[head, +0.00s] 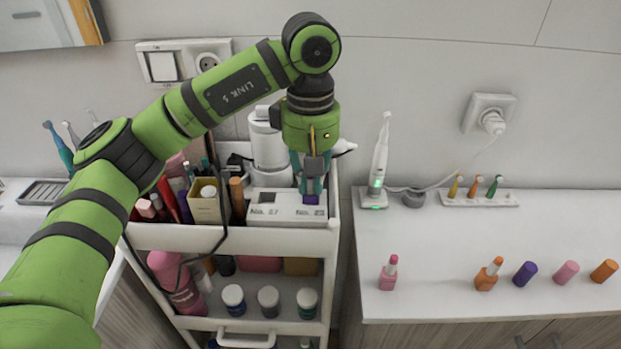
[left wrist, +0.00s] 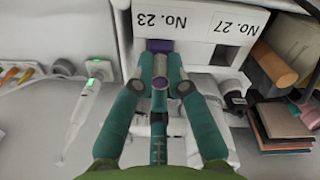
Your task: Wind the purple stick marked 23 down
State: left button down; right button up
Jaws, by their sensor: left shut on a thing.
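The purple stick (head: 311,199) stands in the right part of the white holder (head: 285,221) on the cart's top tray, behind the label No. 23. My left gripper (head: 312,187) points straight down over it and is shut on it. In the left wrist view the purple stick (left wrist: 160,46) shows between the teal fingertips (left wrist: 160,60), beside the No. 23 label. The fingers hide most of the stick, so I cannot tell how far it is wound out. My right gripper is in neither view.
A purple cap (head: 525,273), pink cap (head: 566,272) and orange cap (head: 604,271) stand on the right counter. Nearby are a pink lipstick (head: 389,274) and an orange one (head: 488,275). A beige box (head: 208,206) and a white bottle (head: 270,152) crowd the cart near the holder.

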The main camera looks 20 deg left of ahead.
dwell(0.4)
pick_arm(q)
jog(key=c, duration=1.2)
grip_release()
jog(key=shift+r, duration=0.25)
notch_tip(320, 180, up, 12)
jog(key=shift+f, duration=0.2)
